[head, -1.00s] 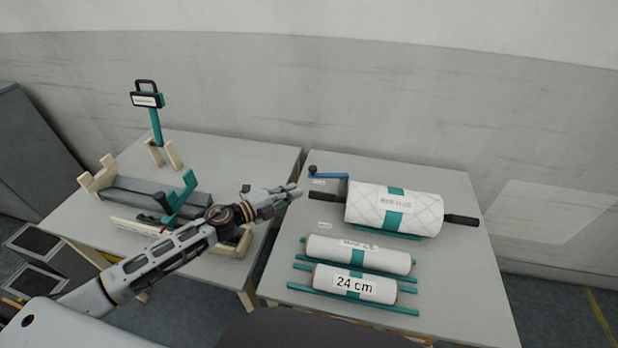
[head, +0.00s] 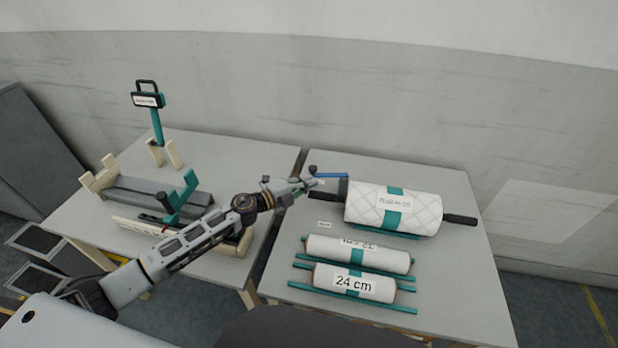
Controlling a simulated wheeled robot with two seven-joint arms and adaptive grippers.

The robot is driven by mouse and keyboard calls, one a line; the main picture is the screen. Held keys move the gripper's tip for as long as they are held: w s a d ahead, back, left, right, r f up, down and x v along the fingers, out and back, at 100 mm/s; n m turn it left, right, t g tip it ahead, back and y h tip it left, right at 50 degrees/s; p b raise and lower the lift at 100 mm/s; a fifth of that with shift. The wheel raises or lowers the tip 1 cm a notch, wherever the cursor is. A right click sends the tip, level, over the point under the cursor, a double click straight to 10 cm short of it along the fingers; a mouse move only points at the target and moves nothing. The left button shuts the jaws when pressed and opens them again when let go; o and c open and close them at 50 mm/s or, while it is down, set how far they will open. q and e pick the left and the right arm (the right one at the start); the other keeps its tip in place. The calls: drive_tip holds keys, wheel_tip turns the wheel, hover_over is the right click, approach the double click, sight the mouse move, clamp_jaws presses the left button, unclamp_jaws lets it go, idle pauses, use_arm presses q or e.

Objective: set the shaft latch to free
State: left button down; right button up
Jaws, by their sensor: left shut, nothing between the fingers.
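The shaft latch looks to be the blue lever (head: 332,176) with a dark knob (head: 313,169), at the left end of the big quilted roll (head: 425,212) on the right table. The roll sits on a shaft with black handles (head: 461,220) at both ends. My left gripper (head: 318,183) is shut and empty, just below the knob and lever at the left handle. I cannot tell whether it touches the lever. It hides part of the small label there. My right gripper is not in view.
Two smaller white rolls, one marked 24 cm (head: 354,284), lie on teal rails in front. The left table holds a cradle with a grey bed (head: 150,194), a teal lever (head: 181,197) and a sign on a post (head: 147,100). A narrow gap separates the tables.

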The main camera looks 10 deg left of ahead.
sight(310, 169)
use_arm(q)
drive_tip(key=shift+w+a+f, duration=0.1)
drive_tip(key=shift+w+f, duration=0.05)
drive_tip(key=shift+w, duration=0.55)
drive_tip(key=shift+w+a+f, duration=0.1)
drive_tip(key=shift+w, duration=0.55)
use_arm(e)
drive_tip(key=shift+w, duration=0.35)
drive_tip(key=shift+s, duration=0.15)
use_arm(q)
drive_tip(key=w, duration=0.1)
drive_tip(key=w+a, duration=0.1)
drive_tip(key=shift+w+a, duration=0.2)
drive_tip(key=shift+w, duration=0.2)
drive_tip(key=shift+w+a, duration=0.15)
drive_tip(key=shift+w, duration=0.1)
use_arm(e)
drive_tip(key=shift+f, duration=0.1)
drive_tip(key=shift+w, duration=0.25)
use_arm(q)
drive_tip(key=shift+s, duration=0.15)
